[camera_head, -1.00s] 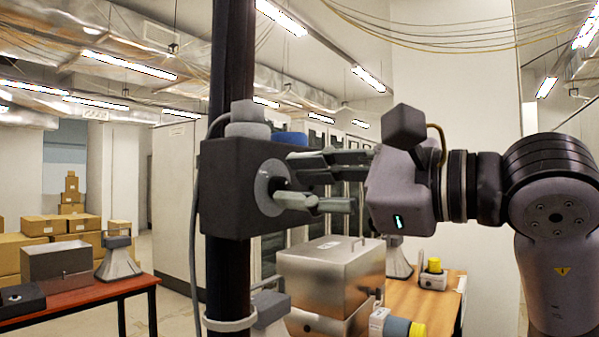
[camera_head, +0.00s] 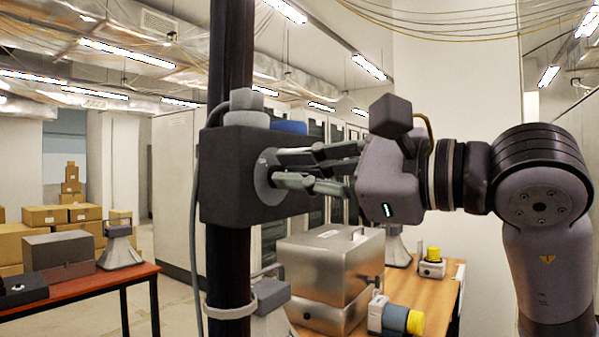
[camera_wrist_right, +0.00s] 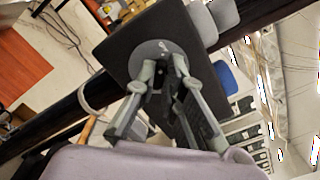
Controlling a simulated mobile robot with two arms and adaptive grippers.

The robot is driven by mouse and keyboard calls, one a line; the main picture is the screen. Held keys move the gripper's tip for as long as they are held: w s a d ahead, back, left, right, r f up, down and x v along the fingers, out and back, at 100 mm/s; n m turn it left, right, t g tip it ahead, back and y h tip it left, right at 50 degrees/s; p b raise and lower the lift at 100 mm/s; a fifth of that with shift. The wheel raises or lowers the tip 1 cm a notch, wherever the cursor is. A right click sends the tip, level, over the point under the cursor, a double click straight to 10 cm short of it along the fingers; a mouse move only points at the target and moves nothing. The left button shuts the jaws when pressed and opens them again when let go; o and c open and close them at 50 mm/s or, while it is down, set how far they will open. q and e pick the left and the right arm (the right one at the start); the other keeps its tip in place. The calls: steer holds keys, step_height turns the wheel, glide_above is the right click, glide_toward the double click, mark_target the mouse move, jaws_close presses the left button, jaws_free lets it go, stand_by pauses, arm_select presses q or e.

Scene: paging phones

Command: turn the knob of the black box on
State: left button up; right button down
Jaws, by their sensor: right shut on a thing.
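The black box (camera_head: 224,168) is fixed to a dark upright pole (camera_head: 231,60) in the head view. A light grey round plate (camera_head: 262,180) is on its right face, and it also shows in the right wrist view (camera_wrist_right: 146,53). The knob at the plate's middle is mostly hidden by my fingers. My right gripper (camera_head: 275,171) comes in from the right, its fingertips at the plate, shut on the knob. In the right wrist view my right gripper (camera_wrist_right: 163,66) has its fingers converging over the plate. My left gripper is not in view.
A wooden table (camera_head: 437,300) with a metal case (camera_head: 333,262) and yellow-topped devices stands behind, lower right. A red table (camera_head: 90,286) with a grey box (camera_head: 60,250) is at lower left. A cable runs down beside the pole.

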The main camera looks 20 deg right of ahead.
stand_by(0.4)
steer(key=shift+w+d+m+b, duration=0.15)
steer(key=shift+m+b, duration=1.3)
steer(key=shift+m, duration=1.55)
steer(key=shift+w+d+m+b, duration=0.1)
steer(key=shift+m+b, duration=1.35)
steer(key=shift+m, duration=1.55)
steer(key=shift+w+d+m+b, duration=0.15)
steer(key=shift+m+b, duration=1.3)
steer(key=shift+m, duration=1.55)
steer(key=shift+s, duration=0.1)
steer(key=c, duration=1.7)
jaws_free()
steer(key=shift+d, duration=0.1)
steer(key=v, duration=1.2)
